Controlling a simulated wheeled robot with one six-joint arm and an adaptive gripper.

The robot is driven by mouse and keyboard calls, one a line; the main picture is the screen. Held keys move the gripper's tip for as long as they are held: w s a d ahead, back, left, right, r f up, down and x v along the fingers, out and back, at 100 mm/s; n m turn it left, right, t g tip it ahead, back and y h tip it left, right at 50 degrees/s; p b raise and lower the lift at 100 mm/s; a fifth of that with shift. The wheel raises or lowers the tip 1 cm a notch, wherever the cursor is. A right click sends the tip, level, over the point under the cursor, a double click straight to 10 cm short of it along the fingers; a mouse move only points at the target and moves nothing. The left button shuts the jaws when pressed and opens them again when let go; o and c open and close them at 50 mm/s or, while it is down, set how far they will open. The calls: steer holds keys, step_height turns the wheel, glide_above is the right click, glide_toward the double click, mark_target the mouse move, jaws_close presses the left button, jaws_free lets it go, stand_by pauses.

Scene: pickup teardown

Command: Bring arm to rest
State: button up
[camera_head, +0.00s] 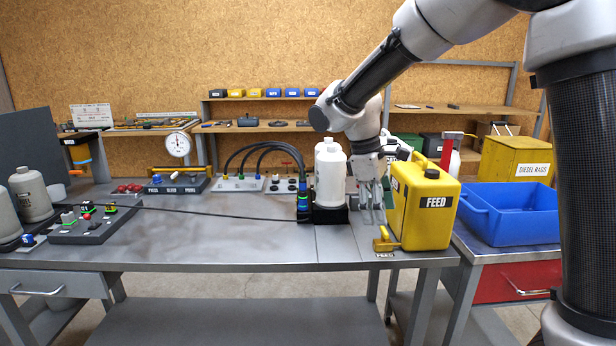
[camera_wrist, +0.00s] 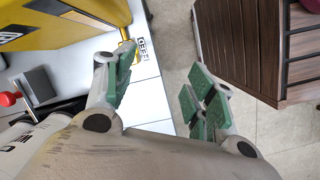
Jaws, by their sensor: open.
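My arm reaches over the grey bench (camera_head: 180,240) from the upper right in the head view. My gripper (camera_head: 374,200) hangs down between a white bottle (camera_head: 330,172) and a yellow FEED can (camera_head: 424,205). In the wrist view my gripper (camera_wrist: 158,95) shows green pads spread wide apart, with nothing between them. The yellow can (camera_wrist: 60,22) shows at the upper left there. The can partly hides the gripper's right side in the head view; whether they touch I cannot tell.
A blue bin (camera_head: 512,215) and a yellow DIESEL RAGS box (camera_head: 515,160) stand at the right. A control box (camera_head: 85,228) and grey bottles (camera_head: 30,192) stand at the left. A cable crosses the bench. The bench's middle front is clear.

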steer(key=s+d+r+m+t+y, duration=0.1)
steer(key=s+d+r+m+t, duration=0.1)
steer(key=s+d+m, duration=0.4)
steer(key=s+d+r+m+t+y, duration=0.2)
steer(key=s+d+r+m+t, duration=0.1)
steer(key=s+d, duration=0.9)
steer(key=s+r+m, duration=0.1)
steer(key=s+m, duration=0.1)
steer(key=s, duration=0.2)
steer(key=shift+r+m, duration=0.15)
steer(key=shift+m, duration=0.25)
steer(key=shift+s, duration=0.1)
